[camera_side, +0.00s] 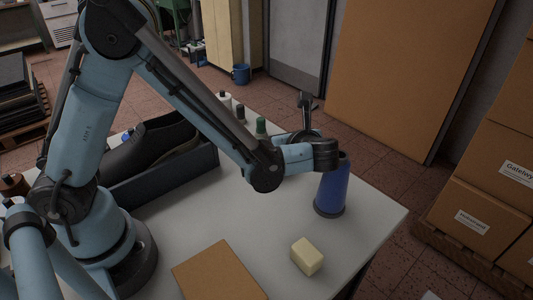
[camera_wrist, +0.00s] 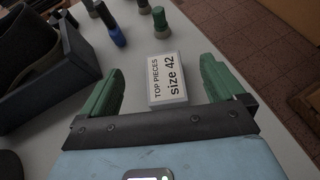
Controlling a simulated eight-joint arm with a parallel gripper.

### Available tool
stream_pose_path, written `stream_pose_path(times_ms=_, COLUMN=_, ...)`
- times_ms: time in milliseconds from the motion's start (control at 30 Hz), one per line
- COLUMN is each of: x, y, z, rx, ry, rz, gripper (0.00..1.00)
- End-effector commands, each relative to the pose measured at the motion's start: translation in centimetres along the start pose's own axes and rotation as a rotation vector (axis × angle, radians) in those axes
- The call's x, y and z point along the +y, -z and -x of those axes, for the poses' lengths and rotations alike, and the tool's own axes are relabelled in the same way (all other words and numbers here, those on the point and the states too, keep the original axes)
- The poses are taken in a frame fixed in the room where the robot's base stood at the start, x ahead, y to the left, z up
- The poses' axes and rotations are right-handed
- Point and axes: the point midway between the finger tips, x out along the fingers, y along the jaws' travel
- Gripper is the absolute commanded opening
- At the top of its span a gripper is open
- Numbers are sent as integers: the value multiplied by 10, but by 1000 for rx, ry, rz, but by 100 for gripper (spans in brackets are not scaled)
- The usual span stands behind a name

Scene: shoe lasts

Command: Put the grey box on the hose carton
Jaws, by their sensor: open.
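The grey box (camera_wrist: 167,78), with a white top printed "TOP PIECES size 42", lies on the table in the wrist view. My gripper (camera_wrist: 162,68) is open, with its green fingers apart to the left and right of the box in that picture. I cannot tell how high the fingers are above the table. In the side view the box is not visible, and my arm covers that area. A plain brown carton (camera_side: 220,273), which looks like the hose carton, sits at the table's near edge in the side view. No label on it shows.
A pale yellow block (camera_side: 307,257) lies right of the brown carton. A blue cone (camera_side: 332,187) stands near the table's right side. Small bottles (camera_side: 261,127) stand along the far edge. A dark tray (camera_side: 165,178) holds a black shoe shape. The middle of the table is clear.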

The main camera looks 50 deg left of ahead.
Motion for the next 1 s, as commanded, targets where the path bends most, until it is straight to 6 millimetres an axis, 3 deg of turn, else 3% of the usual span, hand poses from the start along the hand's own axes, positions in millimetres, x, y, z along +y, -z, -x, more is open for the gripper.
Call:
stream_pose_path(times_ms=300, x=1, y=-21, z=9, rx=11, ry=1, rz=17, gripper=96)
stream_pose_path(times_ms=467, x=12, y=-32, z=5, rx=110, ry=11, rz=171, gripper=96)
stream_pose_path(times_ms=700, x=46, y=-45, z=4, rx=395, ry=-15, rz=656, gripper=96)
stream_pose_path(times_ms=1000, x=88, y=-45, z=21, rx=746, ry=-174, rz=1355, gripper=96)
